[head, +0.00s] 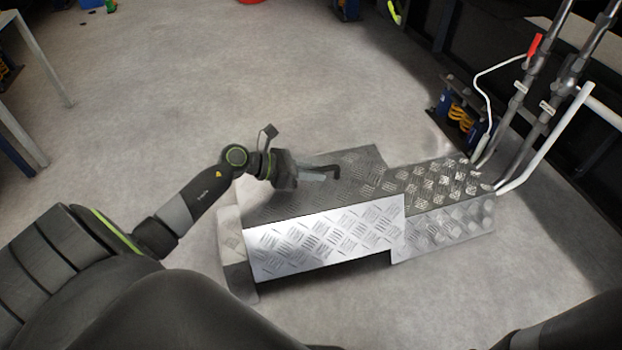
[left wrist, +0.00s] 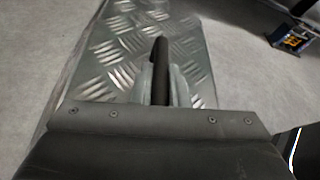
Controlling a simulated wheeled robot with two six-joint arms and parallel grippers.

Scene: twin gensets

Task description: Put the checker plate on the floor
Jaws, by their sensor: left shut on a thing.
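The checker plate (head: 360,188) is a grey metal plate with a raised tread pattern, over a low bright-sided tread-metal channel at the centre of the head view. It also fills the middle of the left wrist view (left wrist: 105,62). A black bar-like handle (left wrist: 161,55) stands out from it. My left gripper (head: 314,175) reaches in from the left, low over the plate, its pale fingers (left wrist: 160,80) on both sides of the handle and shut on it. Whether the plate is lifted, I cannot tell. My right gripper is out of view.
A second tread-metal section (head: 445,222) adjoins on the right, where grey pipes (head: 525,95) and a white pipe (head: 550,140) rise. A blue unit with yellow coils (head: 460,108) stands behind. A table (head: 35,60) stands far left.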

